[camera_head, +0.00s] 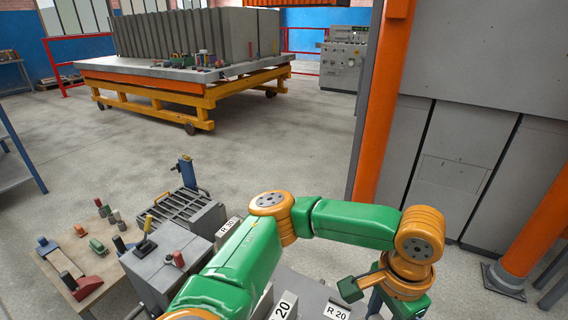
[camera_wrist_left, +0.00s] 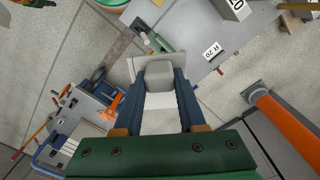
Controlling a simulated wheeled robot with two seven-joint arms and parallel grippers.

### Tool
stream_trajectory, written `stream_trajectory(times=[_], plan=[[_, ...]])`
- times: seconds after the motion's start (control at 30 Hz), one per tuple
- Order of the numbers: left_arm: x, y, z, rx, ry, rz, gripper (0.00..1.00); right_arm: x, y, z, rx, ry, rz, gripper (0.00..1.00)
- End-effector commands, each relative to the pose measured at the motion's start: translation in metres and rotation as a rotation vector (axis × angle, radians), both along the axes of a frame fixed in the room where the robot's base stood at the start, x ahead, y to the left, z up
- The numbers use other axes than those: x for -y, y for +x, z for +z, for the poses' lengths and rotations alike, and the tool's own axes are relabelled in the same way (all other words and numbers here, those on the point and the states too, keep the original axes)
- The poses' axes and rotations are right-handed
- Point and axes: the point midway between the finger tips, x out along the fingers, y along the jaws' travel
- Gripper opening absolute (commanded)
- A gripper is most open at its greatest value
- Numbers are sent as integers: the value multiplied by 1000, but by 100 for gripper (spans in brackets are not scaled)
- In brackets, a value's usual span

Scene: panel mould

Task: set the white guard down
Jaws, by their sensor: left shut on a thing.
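In the left wrist view my left gripper (camera_wrist_left: 160,90) is shut, its two dark blue fingers on either side of a pale block (camera_wrist_left: 158,74) with a white, plate-like edge behind it. I take this to be the white guard; the fingers hide part of it. It is in front of the grey bench with the R 20 label (camera_wrist_left: 212,51). Whether it touches anything beneath, I cannot tell. In the head view my green and orange left arm reaches right and bends down; its fingertips and the guard do not show. My right gripper is not in view.
A low table (camera_head: 60,262) with small tools and a slotted grey box (camera_head: 185,218) stand left. Orange posts (camera_head: 382,100) rise at right. Open floor lies behind the arm.

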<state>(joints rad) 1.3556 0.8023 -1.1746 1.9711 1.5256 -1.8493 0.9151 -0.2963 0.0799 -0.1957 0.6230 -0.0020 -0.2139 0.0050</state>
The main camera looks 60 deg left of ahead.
Motion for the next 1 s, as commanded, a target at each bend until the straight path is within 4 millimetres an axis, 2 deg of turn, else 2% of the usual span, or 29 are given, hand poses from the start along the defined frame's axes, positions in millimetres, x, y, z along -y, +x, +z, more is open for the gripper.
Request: stream_trajectory(times=[0.03, 0.27, 0.4, 0.5, 0.6, 0.7, 0.77, 0.9, 1.0], plan=[[-1, 6, -42, -6, -3, -51, 0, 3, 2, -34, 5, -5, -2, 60], [-27, 31, -168, -5, -3, -364, 0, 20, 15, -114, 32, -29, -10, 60], [-55, 36, -249, -3, -2, -554, 0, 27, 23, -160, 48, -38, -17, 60], [-75, 35, -294, -1, -1, -671, 0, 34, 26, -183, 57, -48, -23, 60], [-92, 32, -325, 1, -2, -762, 0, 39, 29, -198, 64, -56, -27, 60], [-104, 30, -341, 5, -1, -820, 0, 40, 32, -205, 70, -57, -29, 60], [-107, 29, -348, 7, -1, -841, 0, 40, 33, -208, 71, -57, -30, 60], [-109, 28, -384, 6, -1, -854, 0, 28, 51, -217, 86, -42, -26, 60], [-108, 28, -401, 7, -2, -855, 0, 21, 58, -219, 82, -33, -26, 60]])
